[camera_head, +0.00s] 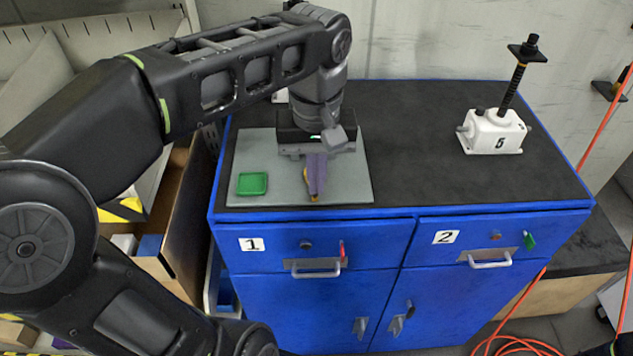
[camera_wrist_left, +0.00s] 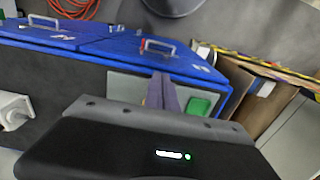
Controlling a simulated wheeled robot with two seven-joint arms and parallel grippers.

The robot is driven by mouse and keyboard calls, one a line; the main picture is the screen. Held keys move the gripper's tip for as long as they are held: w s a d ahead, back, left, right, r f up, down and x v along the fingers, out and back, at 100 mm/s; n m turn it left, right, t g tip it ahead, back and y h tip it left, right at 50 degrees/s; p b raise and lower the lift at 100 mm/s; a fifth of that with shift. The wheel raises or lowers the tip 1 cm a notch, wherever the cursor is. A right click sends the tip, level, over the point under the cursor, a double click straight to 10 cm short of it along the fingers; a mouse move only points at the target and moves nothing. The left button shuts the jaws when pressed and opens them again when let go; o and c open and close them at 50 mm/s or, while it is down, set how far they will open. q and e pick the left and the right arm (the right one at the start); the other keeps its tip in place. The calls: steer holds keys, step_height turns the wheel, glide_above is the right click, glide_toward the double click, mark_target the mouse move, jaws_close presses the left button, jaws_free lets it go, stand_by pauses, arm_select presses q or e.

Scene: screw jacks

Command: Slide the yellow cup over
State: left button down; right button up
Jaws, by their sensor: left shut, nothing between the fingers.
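A small part of the yellow cup (camera_head: 306,174) shows at the left edge of my left gripper's fingers on the grey mat (camera_head: 345,188); most of it is hidden behind them. My left gripper (camera_head: 316,195) points down over the mat with its fingers shut and empty, close beside the cup; I cannot tell if they touch it. My right gripper is not in view.
The mat lies on the black top of a blue cabinet (camera_head: 310,240). A white screw jack (camera_head: 492,132) marked 5 stands at the back right. The black top between mat and jack is clear. An open cardboard box (camera_head: 180,225) stands left of the cabinet.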

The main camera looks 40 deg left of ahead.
arm_select(q)
steer(key=w+f+b, duration=0.1)
steer(key=f, duration=0.2)
steer(key=a+f, duration=0.1)
steer(key=f, duration=0.2)
steer(key=w+a+f+b, duration=0.1)
steer(key=f, duration=0.2)
steer(key=shift+w+b, duration=0.3)
steer(key=shift+b, duration=0.05)
steer(key=shift+w+a, duration=0.2)
steer(key=shift+w, duration=0.1)
